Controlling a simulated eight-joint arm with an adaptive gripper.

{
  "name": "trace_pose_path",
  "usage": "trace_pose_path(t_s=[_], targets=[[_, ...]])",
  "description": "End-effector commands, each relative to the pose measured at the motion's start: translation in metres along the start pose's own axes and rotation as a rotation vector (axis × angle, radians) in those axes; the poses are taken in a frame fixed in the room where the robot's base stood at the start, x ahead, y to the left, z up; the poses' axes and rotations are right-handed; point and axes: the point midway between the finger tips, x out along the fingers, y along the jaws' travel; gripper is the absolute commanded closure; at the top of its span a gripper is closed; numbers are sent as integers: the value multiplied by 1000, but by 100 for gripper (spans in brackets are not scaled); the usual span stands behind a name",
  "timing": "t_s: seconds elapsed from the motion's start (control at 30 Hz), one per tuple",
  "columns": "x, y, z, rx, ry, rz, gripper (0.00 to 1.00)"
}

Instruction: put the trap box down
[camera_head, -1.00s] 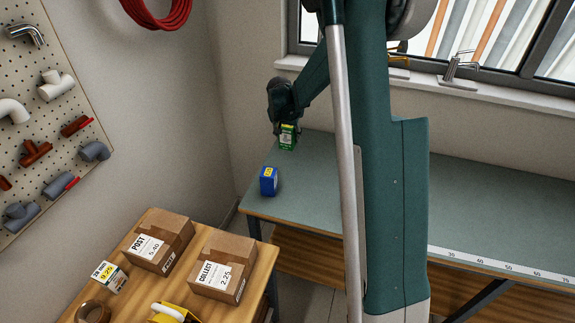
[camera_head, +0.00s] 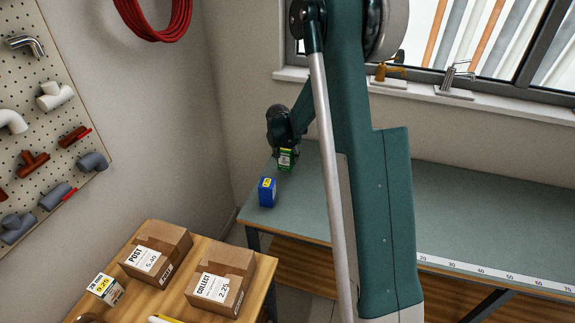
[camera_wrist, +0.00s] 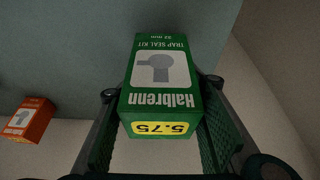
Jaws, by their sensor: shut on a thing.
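The trap box is a green "Halbrenn" trap seal kit carton (camera_head: 286,160) with a yellow 5.75 label. It is upright at the far left part of the grey-green bench (camera_head: 460,215). My gripper (camera_head: 284,146) is shut on it from above. In the wrist view the carton (camera_wrist: 160,75) sits between both finger pads of my gripper (camera_wrist: 165,140). I cannot tell whether its base touches the bench top.
A blue box (camera_head: 267,192) stands on the bench in front of the carton. An orange box (camera_wrist: 28,120) shows left in the wrist view. A wooden table (camera_head: 262,285) with cardboard boxes (camera_head: 158,252) is nearer. My arm hides part of the bench; its right side looks clear.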

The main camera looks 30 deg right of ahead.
Motion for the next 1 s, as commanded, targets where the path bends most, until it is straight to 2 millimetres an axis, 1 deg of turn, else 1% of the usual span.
trace_pose_path(t_s=[0.23,0.5,0.6,1.0], targets=[[3,0,1,0,0,0,78],[27,0,11,0,0,0,78],[33,0,14,0,0,0,78],[36,0,15,0,0,0,78]])
